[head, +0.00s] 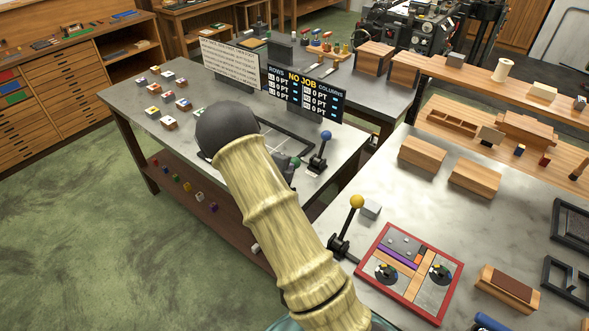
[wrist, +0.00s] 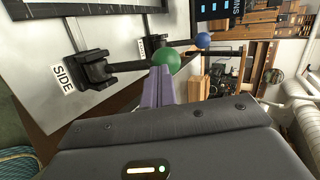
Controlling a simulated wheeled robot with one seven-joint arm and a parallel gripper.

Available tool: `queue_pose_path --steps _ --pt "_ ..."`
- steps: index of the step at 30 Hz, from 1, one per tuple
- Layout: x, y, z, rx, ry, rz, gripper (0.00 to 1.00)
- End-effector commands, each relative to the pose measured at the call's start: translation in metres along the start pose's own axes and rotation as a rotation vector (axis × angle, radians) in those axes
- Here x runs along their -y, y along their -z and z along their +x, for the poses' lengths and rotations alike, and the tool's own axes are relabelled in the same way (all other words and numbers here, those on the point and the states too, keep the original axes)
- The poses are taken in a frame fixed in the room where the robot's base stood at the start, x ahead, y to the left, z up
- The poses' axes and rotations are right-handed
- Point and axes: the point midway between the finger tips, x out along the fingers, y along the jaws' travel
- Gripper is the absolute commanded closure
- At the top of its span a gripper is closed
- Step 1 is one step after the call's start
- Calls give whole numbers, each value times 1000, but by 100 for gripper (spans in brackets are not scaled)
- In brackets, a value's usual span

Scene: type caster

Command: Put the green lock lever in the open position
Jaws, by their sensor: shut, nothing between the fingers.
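The green lock lever has a round green knob (wrist: 167,60) on a dark arm. Its black base stands beside a "SIDE" label in the wrist view. The knob also shows small in the head view (head: 296,161), just right of my arm. My gripper (wrist: 161,80) has its purple fingers shut and empty. Their tips are right at the green knob in the wrist view; I cannot tell whether they touch it. In the head view my arm largely hides the gripper and the lever's base.
A blue-knobbed lever (head: 326,136) stands close by on the right, and shows behind the green knob in the wrist view (wrist: 203,40). A yellow-knobbed lever (head: 357,202) stands on the near table beside a red-framed tray (head: 447,302). A "NO JOB" board (head: 303,88) stands behind.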

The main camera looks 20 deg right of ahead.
Motion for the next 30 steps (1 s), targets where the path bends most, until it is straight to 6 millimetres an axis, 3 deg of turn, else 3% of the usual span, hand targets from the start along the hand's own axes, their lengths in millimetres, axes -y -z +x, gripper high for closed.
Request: queue_pose_path --steps 19,23,30 --pt "2 -5 -2 10 -12 -2 100" --pt "-1 -6 -13 9 -14 1 100" --pt "-10 -11 -52 14 -15 2 100"
